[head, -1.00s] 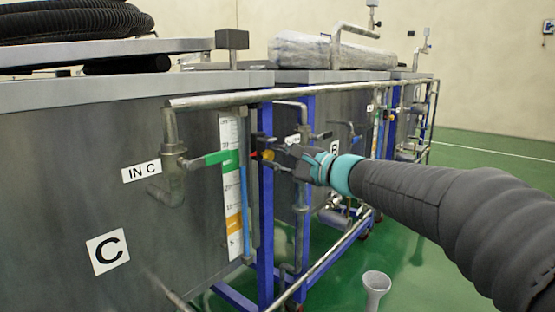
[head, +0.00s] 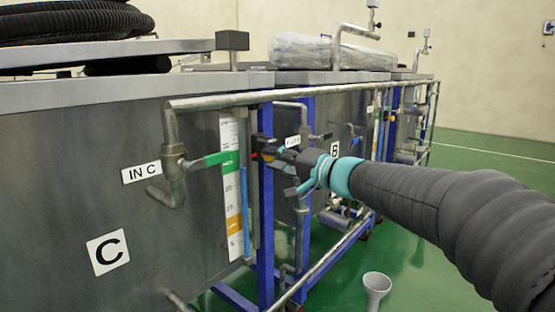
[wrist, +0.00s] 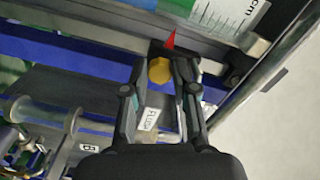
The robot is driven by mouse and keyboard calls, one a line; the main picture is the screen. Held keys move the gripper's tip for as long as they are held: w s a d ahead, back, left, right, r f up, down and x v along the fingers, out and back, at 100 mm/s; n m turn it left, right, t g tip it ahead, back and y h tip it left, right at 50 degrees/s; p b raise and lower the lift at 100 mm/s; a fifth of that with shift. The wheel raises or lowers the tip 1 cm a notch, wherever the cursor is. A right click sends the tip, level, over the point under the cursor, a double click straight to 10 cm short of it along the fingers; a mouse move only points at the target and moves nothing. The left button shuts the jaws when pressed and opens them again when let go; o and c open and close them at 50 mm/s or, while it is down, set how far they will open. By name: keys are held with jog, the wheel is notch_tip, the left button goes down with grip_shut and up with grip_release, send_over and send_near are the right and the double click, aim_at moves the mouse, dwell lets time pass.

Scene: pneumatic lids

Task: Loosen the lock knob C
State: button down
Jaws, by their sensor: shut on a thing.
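The lock knob C is a yellow knob (wrist: 159,70) in the wrist view, beside a red pointer (wrist: 170,40) and a black bracket on the blue frame post. My gripper (wrist: 160,75) has its fingers on either side of the knob and is shut on it. In the head view my gripper (head: 272,160) reaches from the right to the post beside tank C (head: 60,170); the knob is mostly hidden there by the fingers.
A white scale (head: 231,185) and a green-handled valve (head: 205,160) are left of my gripper. A steel rail (head: 300,92) runs above it. Pipes with a "FLUSH" label (wrist: 149,118) lie close by. A white funnel (head: 375,285) stands on the green floor.

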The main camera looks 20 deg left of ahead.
jog(key=shift+a+n, duration=0.1)
jog(key=shift+n, duration=0.8)
jog(key=shift+s, duration=0.1)
jog(key=c, duration=0.9)
grip_release()
jog(key=shift+a, duration=0.1)
jog(key=shift+d, duration=0.3)
jog(key=v, duration=0.7)
jog(key=shift+s+d, duration=0.15)
jog(key=shift+d, duration=0.1)
